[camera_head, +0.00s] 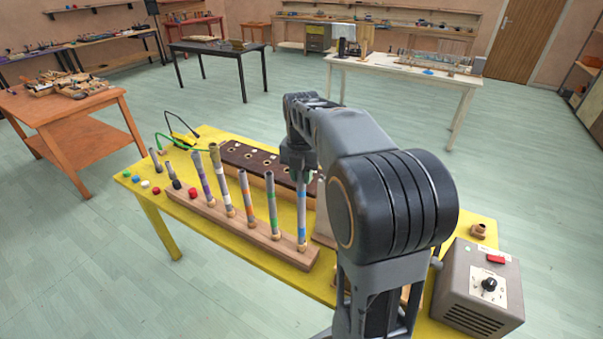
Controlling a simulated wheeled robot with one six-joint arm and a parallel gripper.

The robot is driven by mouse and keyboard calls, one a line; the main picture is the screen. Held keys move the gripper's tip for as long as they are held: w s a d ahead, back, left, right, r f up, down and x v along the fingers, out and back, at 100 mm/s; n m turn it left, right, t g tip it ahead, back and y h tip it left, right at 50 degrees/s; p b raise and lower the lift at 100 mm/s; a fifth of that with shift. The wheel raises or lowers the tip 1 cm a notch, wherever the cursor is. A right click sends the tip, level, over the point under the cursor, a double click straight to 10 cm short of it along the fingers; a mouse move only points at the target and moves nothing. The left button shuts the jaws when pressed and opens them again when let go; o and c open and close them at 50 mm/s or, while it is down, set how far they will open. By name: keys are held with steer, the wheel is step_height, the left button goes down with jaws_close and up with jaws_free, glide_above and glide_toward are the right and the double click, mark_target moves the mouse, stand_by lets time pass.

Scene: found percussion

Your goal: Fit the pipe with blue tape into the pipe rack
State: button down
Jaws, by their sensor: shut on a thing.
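The fingertips are partly hidden by my arm.
The rack is on a yellow table (155,190). A dark holed board (238,155) lies behind it. Small coloured caps (146,184) are at the left. A grey box with a black knob (470,290) stands at the right. My arm hides the table's middle right.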

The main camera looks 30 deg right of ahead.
steer(key=shift+f+b, duration=0.55)
steer(key=shift+f, duration=0.35)
steer(key=c, duration=0.8)
jaws_free()
steer(key=shift+c, duration=0.2)
steer(key=shift+r, duration=0.15)
step_height(320, 180, up, 14)
steer(key=shift+f+p, duration=0.2)
steer(key=shift+p, duration=0.2)
steer(key=s+a+f+m+t, duration=0.2)
steer(key=s+a+f+m, duration=0.2)
steer(key=m, duration=0.9)
steer(key=s+a+f+m+t, duration=0.2)
steer(key=s+a+f+m, duration=0.3)
steer(key=s+f+m, duration=0.6)
steer(key=m, duration=0.3)
steer(key=shift+a+f, duration=0.15)
steer(key=shift+f, duration=0.2)
